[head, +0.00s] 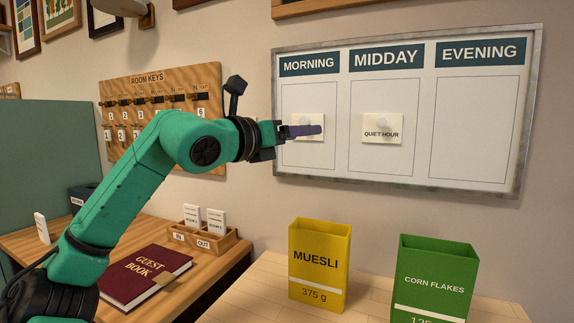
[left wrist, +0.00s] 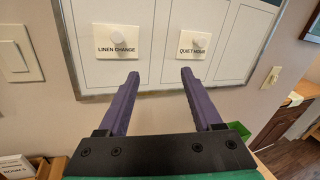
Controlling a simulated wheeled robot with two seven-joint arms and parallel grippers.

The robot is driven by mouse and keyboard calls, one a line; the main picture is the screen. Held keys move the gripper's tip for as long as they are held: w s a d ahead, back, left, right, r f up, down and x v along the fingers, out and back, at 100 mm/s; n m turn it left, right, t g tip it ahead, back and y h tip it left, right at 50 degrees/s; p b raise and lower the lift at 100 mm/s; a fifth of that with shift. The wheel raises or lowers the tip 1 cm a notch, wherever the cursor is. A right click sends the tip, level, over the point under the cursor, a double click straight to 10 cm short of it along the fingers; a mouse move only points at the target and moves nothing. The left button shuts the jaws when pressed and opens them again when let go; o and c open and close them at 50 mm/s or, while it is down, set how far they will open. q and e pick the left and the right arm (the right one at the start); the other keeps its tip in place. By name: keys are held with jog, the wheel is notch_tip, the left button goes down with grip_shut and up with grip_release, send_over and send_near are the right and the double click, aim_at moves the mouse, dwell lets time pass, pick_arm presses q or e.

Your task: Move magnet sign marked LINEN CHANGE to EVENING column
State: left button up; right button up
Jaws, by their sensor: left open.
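The magnet sign marked LINEN CHANGE (left wrist: 118,50) is a small white card with a pale knob. It hangs in the MORNING column (head: 309,92) of the whiteboard, partly hidden by my gripper in the head view (head: 313,118). My left gripper (head: 318,130) is open and empty in front of the board. In the left wrist view its purple fingers (left wrist: 160,75) point at the board, below and between the two signs, holding neither. The EVENING column (head: 474,130) at the board's right is blank. My right gripper is not in view.
A QUIET HOUR sign (head: 382,128) hangs in the MIDDAY column. A yellow MUESLI box (head: 318,280) and a green CORN FLAKES box (head: 434,268) stand below the board. A key rack (head: 150,85), guest book (head: 145,272) and card tray (head: 205,240) are at left.

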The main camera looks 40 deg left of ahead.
pick_arm(q)
jog(key=s+a+r+n+y, duration=0.2)
jog(key=s+a+y, duration=0.2)
jog(key=a, duration=0.1)
jog(key=p, duration=1.2)
send_near(303, 122)
jog(key=x, duration=0.8)
jog(key=shift+a+r, duration=0.2)
jog(key=shift+w+f, duration=0.1)
jog(key=shift+w, duration=0.2)
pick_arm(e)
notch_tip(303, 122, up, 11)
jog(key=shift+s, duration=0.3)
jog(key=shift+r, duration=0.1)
pick_arm(q)
grip_shut()
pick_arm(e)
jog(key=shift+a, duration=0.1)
